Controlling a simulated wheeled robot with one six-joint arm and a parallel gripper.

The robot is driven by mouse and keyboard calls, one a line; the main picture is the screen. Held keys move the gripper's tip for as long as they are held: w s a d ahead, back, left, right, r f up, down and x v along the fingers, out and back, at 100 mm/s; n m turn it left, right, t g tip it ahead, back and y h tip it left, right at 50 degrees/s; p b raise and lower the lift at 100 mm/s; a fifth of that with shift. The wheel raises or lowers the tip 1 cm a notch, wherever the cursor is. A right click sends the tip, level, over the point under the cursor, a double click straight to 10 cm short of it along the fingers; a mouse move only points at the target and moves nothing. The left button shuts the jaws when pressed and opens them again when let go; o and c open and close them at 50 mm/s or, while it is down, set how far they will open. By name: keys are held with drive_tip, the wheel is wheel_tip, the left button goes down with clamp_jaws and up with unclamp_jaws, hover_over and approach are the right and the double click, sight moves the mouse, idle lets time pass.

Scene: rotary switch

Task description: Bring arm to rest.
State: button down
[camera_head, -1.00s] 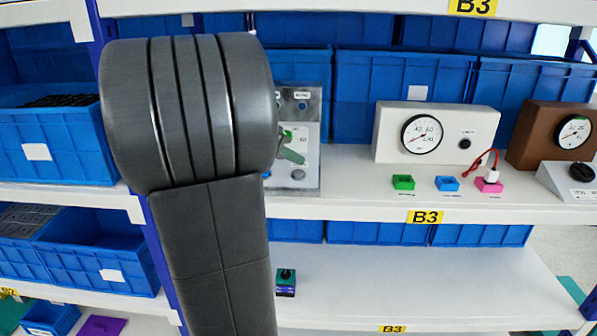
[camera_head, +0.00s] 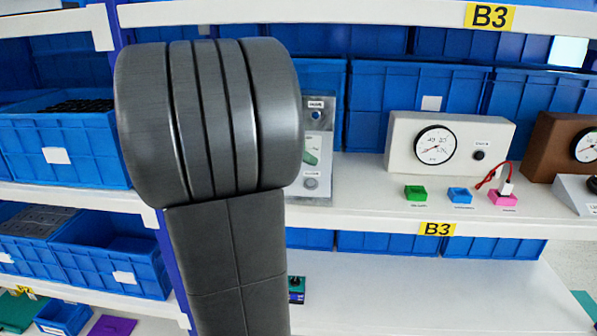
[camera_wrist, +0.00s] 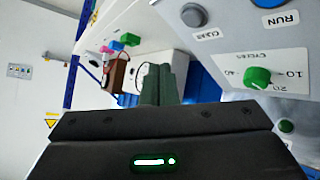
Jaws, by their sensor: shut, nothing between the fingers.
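The rotary switch, a green knob (camera_wrist: 258,77), sits on a grey panel (camera_wrist: 225,40) in the wrist view, with a numbered scale around it. My gripper (camera_wrist: 158,84) shows there as dark green fingers close together, left of the knob and apart from it. Nothing is between the fingers. In the head view the panel (camera_head: 321,110) is partly hidden behind my large dark arm. A small green shape shows at the arm's edge; I cannot tell whether it is the knob or a fingertip.
A gauge box (camera_head: 402,165) and small green (camera_head: 415,192), blue (camera_head: 459,195) and pink (camera_head: 502,199) blocks stand right of the panel on the shelf. Blue bins (camera_head: 65,150) fill the left shelves. The lower right shelf (camera_head: 430,285) is largely bare.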

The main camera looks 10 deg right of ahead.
drive_tip(key=shift+w+d+f+b, duration=0.1)
drive_tip(key=shift+w+f+b, duration=0.15)
drive_tip(key=shift+f, duration=0.3)
drive_tip(key=shift+w+d+f+b, duration=0.1)
drive_tip(key=shift+f+b, duration=0.1)
drive_tip(key=shift+f, duration=0.35)
drive_tip(key=shift+a+r+p, duration=0.1)
drive_tip(key=shift+r+p, duration=0.3)
drive_tip(key=shift+p, duration=0.25)
drive_tip(key=p, duration=0.3)
drive_tip(key=shift+s+r, duration=0.1)
drive_tip(key=shift+r, duration=0.25)
drive_tip(key=shift+s+a+r+p, duration=0.1)
drive_tip(key=shift+s+r+p, duration=0.2)
drive_tip(key=shift+r, duration=0.4)
drive_tip(key=shift+s+a+r+p, duration=0.15)
drive_tip(key=shift+s+r, duration=0.2)
drive_tip(key=shift+r, duration=0.4)
drive_tip(key=shift+s+a+r+p, duration=0.1)
drive_tip(key=shift+s+r+p, duration=0.2)
drive_tip(key=shift+r, duration=0.4)
drive_tip(key=shift+s, duration=0.1)
drive_tip(key=shift+f, duration=0.1)
